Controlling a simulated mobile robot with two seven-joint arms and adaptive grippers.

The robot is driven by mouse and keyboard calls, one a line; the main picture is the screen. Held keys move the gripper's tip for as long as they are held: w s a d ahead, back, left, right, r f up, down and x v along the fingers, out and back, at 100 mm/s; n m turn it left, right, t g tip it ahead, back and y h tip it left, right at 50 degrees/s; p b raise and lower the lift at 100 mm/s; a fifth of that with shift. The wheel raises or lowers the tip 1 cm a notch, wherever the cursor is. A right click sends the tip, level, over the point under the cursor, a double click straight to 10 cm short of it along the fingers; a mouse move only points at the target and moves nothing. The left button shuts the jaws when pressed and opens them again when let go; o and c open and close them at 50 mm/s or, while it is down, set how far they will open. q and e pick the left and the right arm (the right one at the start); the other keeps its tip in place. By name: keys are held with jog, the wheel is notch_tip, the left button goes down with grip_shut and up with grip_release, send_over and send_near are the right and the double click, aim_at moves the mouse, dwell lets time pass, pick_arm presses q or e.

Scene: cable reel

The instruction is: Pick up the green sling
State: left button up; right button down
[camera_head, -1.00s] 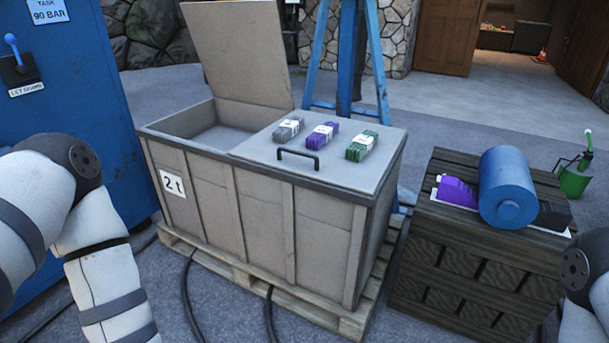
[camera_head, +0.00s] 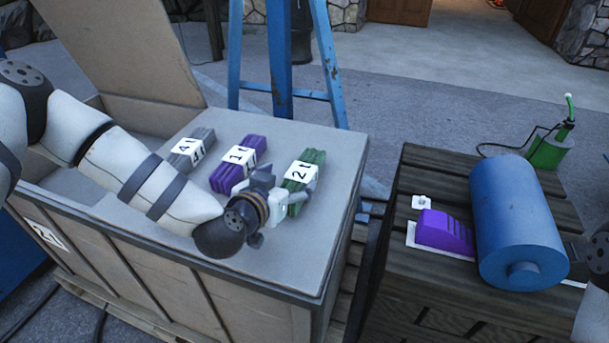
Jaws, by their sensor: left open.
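The green sling (camera_head: 314,157) is a folded bundle with a white label reading 2t. It lies on the closed half of the crate lid (camera_head: 318,238), rightmost of three slings. My left gripper (camera_head: 283,188) is open at the sling's near end, its fingers close to the white label. The gripper hides part of that end, and I cannot tell whether the fingers touch the sling. My right gripper is out of view; only a bit of my right arm shows at the right edge.
A purple sling (camera_head: 232,172) lies just left of my left gripper, with a grey sling (camera_head: 186,150) farther left. The raised lid half (camera_head: 130,50) stands behind. A wooden box (camera_head: 420,185) at right bears a blue cylinder (camera_head: 515,220) and a purple block (camera_head: 445,231).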

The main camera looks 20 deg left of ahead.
aim_at(299, 174)
pick_arm(q)
jog(key=x, duration=0.4)
jog(key=b+x, duration=0.1)
jog(key=x, duration=0.1)
jog(key=shift+w+d+f, duration=0.25)
jog(key=shift+d+f, duration=0.05)
jog(key=shift+f, duration=0.05)
jog(key=shift+w, duration=0.15)
jog(key=shift+r, duration=0.15)
jog(key=shift+c, duration=0.6)
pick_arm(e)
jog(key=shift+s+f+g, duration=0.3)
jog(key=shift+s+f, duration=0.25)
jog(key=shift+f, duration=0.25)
